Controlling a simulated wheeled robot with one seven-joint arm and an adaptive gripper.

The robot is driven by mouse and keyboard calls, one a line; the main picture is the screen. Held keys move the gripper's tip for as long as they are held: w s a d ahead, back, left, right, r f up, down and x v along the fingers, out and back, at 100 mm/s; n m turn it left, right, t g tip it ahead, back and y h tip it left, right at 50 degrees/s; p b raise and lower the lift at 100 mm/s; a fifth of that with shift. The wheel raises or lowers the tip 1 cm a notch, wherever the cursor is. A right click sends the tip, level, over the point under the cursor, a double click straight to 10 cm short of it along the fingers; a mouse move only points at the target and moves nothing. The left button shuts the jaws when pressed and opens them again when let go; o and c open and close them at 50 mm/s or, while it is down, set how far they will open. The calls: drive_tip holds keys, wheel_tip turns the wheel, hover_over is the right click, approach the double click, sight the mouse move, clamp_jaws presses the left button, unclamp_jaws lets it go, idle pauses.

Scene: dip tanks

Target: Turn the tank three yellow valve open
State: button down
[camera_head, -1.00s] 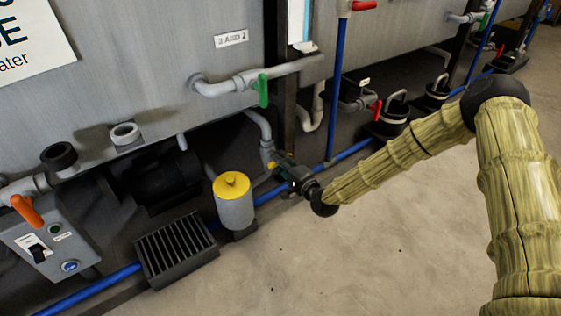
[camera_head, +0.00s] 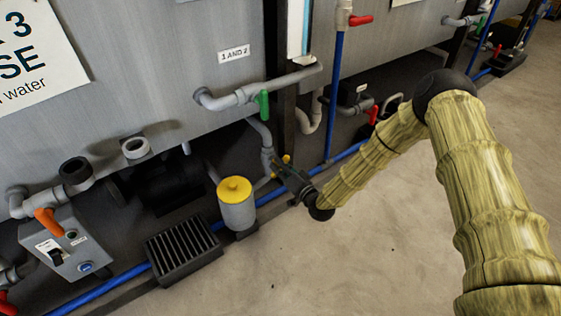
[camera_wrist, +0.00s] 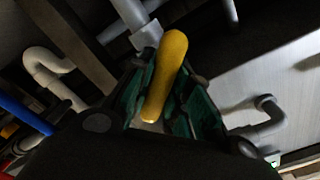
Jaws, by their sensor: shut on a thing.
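The yellow valve handle (camera_wrist: 167,72) lies between the green-padded fingers of my gripper (camera_wrist: 158,112) in the wrist view, and the fingers are shut on it. The handle joins a grey pipe (camera_wrist: 130,15) above it. In the head view my gripper (camera_head: 283,172) is at the pipe below the tank, right of the yellow-capped canister. Only a small bit of the yellow handle (camera_head: 286,159) shows there; the gripper hides the rest. The grey tank (camera_head: 150,60) bears a sign partly reading "3".
A yellow-capped grey canister (camera_head: 237,207) and a black slatted box (camera_head: 182,253) stand left of my gripper. A green-handled valve (camera_head: 263,105) is above it. A blue pipe (camera_head: 105,288) runs along the floor. Open floor (camera_head: 380,250) lies to the right.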

drive_tip(key=n+p, duration=0.3)
drive_tip(key=n, duration=0.1)
drive_tip(key=shift+r+n, duration=0.15)
drive_tip(key=shift+n, duration=0.25)
drive_tip(key=n+p, duration=0.1)
drive_tip(key=n, duration=0.1)
drive_tip(key=n+p, duration=0.2)
drive_tip(key=shift+f+n, duration=0.2)
drive_tip(key=shift+n, duration=0.1)
drive_tip(key=c, duration=1.3)
unclamp_jaws()
drive_tip(key=shift+d, duration=0.1)
drive_tip(key=v, duration=1.2)
